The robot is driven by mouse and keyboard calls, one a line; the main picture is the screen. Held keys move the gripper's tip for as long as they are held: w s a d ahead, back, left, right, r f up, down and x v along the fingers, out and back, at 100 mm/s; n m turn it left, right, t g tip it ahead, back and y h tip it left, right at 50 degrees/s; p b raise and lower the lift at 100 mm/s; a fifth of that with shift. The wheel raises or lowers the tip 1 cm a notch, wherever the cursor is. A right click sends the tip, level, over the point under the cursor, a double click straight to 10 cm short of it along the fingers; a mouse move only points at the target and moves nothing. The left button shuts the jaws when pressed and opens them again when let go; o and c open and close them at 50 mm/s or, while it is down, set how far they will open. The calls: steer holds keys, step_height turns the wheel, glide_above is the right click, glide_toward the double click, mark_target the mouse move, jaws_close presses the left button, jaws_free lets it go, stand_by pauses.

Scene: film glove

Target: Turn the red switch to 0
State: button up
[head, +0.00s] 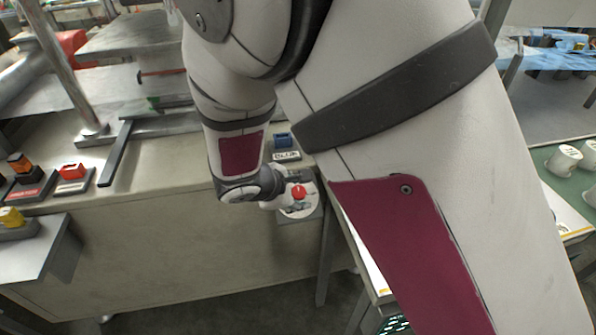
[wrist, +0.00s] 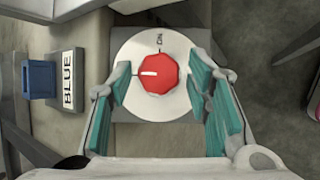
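The red switch (wrist: 160,74) is a faceted round knob on a white round dial (wrist: 125,48) in the wrist view. A white line on the knob points left. The dial carries an "ON" mark at its top; I see no 0 mark. My gripper (wrist: 160,88) is open, with one teal-padded finger on each side of the knob and gaps to it. In the head view the red switch (head: 299,191) sits at the bench's right end, with my gripper (head: 294,203) over the dial and partly hiding it.
A blue block (wrist: 38,79) with a "BLUE" label stands left of the dial in the wrist view. In the head view, red (head: 72,172), orange (head: 20,164) and yellow (head: 11,217) blocks stand far left. White cups (head: 565,158) stand on the right table. The bench between is largely clear.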

steer(key=shift+a+r, duration=0.1)
steer(key=v, duration=1.1)
steer(key=shift+s+r, duration=0.25)
steer(key=shift+s, duration=0.05)
steer(key=shift+r, duration=0.1)
